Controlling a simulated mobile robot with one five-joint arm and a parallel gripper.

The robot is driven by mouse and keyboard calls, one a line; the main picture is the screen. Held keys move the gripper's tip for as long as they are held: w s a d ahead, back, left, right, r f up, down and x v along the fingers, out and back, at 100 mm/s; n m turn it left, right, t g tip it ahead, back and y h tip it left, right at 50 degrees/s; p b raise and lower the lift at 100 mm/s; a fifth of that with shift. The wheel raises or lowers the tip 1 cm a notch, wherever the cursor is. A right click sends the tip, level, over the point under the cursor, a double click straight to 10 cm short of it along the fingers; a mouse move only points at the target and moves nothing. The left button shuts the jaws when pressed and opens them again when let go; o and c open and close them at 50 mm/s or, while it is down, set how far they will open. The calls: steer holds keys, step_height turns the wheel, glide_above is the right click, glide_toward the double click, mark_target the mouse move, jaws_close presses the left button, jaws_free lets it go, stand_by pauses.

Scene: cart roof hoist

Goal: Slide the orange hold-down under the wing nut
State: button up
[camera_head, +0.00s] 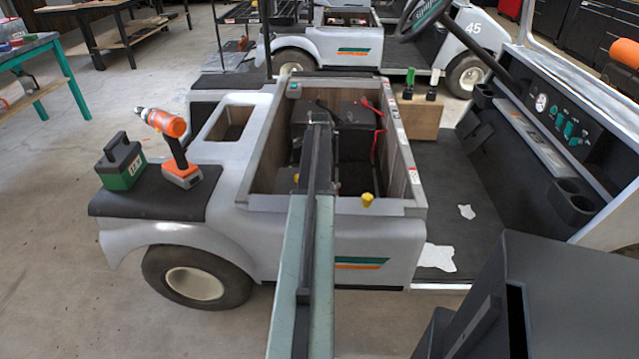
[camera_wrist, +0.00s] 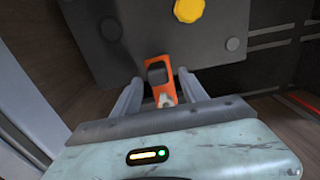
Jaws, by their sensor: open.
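The orange hold-down (camera_wrist: 159,66) shows in the wrist view as a small flat piece with a dark block on it, against a dark grey box (camera_wrist: 207,60). A small pale part (camera_wrist: 165,100) at its near end may be the wing nut; its shape is unclear. My gripper (camera_wrist: 159,78) is open, with one finger on each side of the hold-down; I cannot tell whether either finger touches it. In the head view my arm reaches into the open compartment (camera_head: 262,150) of the cart, and the hold-down and gripper are hidden there.
A yellow knob (camera_wrist: 188,10) sits on the grey box. Compartment walls stand close around my arm. In the head view a yellow cap (camera_head: 368,199) is at the near side and red cable (camera_head: 374,145) at the right. A drill (camera_head: 170,145) and a green battery (camera_head: 121,163) stand left.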

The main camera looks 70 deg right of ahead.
step_height(320, 180, up, 8)
steer(key=p, duration=0.7)
steer(key=shift+p, duration=0.3)
